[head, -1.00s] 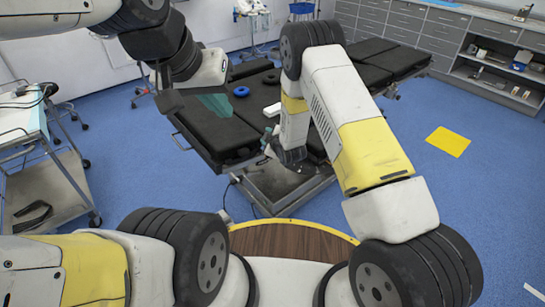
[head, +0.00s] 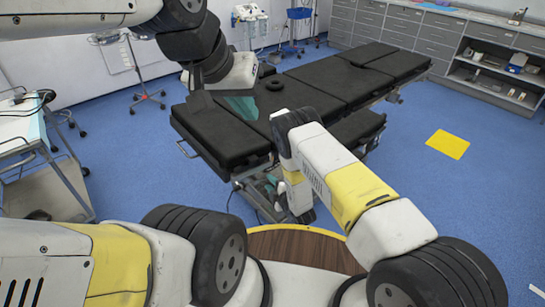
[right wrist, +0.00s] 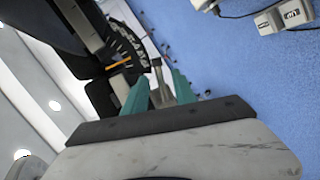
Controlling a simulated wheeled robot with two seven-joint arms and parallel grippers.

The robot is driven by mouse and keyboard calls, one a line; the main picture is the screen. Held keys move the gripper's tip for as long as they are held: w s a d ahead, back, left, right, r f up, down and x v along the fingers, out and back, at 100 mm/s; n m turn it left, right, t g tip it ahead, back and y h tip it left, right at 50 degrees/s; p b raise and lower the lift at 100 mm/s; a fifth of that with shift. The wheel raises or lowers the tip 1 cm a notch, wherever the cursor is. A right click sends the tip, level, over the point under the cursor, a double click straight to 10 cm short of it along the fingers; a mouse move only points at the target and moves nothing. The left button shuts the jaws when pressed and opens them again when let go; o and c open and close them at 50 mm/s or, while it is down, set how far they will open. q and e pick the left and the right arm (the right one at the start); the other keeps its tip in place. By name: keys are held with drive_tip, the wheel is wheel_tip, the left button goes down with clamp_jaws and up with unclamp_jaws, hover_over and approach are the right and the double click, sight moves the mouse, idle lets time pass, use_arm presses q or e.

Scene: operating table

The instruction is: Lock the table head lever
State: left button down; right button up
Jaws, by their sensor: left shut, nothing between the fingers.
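The operating table (head: 330,85) has a black padded top and stands in front of me. My left gripper (head: 241,106) has teal fingers and hangs over the near left section of the table, apart from any lever. My right gripper (right wrist: 158,84) is low at the near side of the table; in the head view my right arm mostly hides it. In the right wrist view its teal fingers are spread, with a slim grey lever-like part (right wrist: 157,68) between them. Whether the fingers touch that part cannot be told.
The table's dark underside mechanism (right wrist: 122,62) with an orange mark is close to the right gripper. A metal side handle (head: 186,150) sticks out at the table's left end. A trolley (head: 45,185) stands at the left.

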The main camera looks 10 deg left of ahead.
drive_tip(key=x, duration=0.7)
drive_tip(key=shift+w+a, duration=0.15)
clamp_jaws()
idle(1.2)
